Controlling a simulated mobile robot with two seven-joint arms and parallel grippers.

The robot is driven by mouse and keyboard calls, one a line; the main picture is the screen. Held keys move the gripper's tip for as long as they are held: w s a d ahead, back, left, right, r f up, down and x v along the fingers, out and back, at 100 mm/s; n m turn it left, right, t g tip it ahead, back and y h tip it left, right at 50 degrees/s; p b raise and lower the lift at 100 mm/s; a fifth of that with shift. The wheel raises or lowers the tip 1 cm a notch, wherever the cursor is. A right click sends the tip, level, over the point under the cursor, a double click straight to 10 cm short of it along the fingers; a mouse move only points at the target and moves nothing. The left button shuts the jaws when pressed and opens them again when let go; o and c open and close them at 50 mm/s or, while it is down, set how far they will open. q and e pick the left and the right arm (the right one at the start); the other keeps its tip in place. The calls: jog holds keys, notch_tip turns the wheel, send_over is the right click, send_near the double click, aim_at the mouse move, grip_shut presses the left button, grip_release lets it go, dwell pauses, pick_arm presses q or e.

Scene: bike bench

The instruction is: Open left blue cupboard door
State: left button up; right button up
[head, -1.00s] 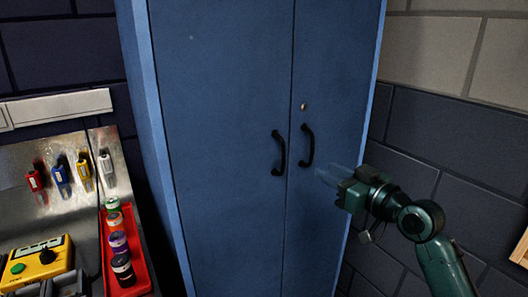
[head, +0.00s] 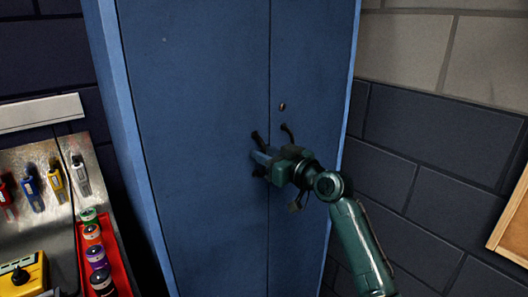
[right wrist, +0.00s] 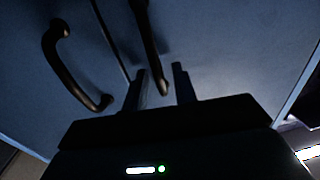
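The blue cupboard has a left door (head: 190,120) and a right door (head: 308,60); both look shut, with a thin seam between them. The black left-door handle (head: 256,137) is partly hidden by my right gripper (head: 259,162). The right-door handle (head: 287,131) shows only its upper part in the head view. In the right wrist view, the left-door handle (right wrist: 148,40) runs down between the two spread fingers of my right gripper (right wrist: 160,88), with gaps on both sides. The right-door handle (right wrist: 62,65) is outside the fingers. My left gripper is not in view.
At left, a bench carries a red tray (head: 118,270) of small bottles, a yellow device (head: 25,275) and a metal panel with coloured tools. A brick wall (head: 430,150) and a wooden-framed board (head: 512,225) are at right.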

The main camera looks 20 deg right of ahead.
jog(key=shift+w+a, duration=0.2)
jog(key=shift+w, duration=0.1)
jog(key=shift+c, duration=0.5)
grip_shut()
